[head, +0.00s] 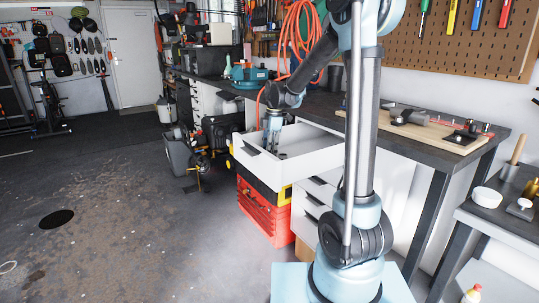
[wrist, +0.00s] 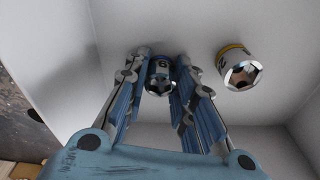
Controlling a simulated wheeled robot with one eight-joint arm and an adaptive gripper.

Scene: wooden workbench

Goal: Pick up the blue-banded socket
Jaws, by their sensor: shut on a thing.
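The blue-banded socket (wrist: 159,82) is a shiny metal socket with its hollow end facing the wrist camera. My gripper (wrist: 160,66) has its two fingers shut on it, one on each side, inside the open white drawer (wrist: 115,20). In the head view my gripper (head: 273,138) reaches down into the drawer (head: 312,161). The blue-banded socket is too small to make out there. Whether it touches the drawer floor I cannot tell.
A second metal socket with a yellow band (wrist: 238,68) lies in the drawer, right of my gripper and apart from it. The drawer walls stand close around. A red toolbox (head: 262,212) is under the drawer, and the dark workbench top (head: 391,127) lies behind it.

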